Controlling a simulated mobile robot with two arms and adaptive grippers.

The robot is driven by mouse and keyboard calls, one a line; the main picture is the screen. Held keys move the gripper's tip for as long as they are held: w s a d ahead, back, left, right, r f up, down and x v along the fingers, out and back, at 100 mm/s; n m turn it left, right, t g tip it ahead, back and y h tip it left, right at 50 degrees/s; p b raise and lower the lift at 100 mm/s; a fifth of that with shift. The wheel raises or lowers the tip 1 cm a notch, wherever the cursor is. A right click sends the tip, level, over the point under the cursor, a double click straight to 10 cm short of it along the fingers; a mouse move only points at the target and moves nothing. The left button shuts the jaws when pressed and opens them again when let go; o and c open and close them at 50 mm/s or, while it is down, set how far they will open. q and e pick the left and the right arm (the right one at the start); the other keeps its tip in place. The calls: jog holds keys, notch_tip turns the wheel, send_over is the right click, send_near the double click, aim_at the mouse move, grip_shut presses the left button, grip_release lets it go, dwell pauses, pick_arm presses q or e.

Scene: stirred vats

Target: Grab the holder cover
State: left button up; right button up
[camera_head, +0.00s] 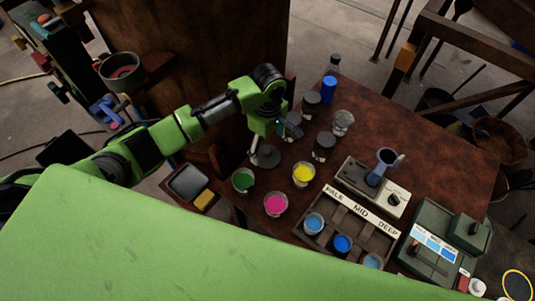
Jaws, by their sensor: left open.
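My left arm comes in from the left over the table, and its open gripper (290,127) hangs over the table's left back part, close to the dark jars. Its fingers are small and partly hidden by the green wrist. A round dark grey disc (266,156) lies just below and left of the gripper, apart from it; I cannot tell whether it is the holder cover. A pale device (365,188) with a blue funnel-shaped cup (385,159) stands to the right. No piece is clearly recognisable as the holder cover. My right gripper is not in view.
Cups of green (243,181), pink (276,204) and yellow (303,174) liquid stand near the gripper. Several dark jars (323,146) and a blue bottle (329,89) stand behind. A rack marked PALE MID DEEP (361,214) holds blue cups. The table's back right (440,150) is clear.

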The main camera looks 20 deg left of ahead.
aim_at(267, 152)
pick_arm(q)
jog(key=shift+s+f+p, duration=0.15)
jog(key=shift+f+p, duration=0.15)
jog(key=shift+f, duration=1.6)
jog(key=shift+s, duration=0.1)
jog(key=c, duration=1.7)
jog(key=shift+s, duration=0.1)
grip_shut()
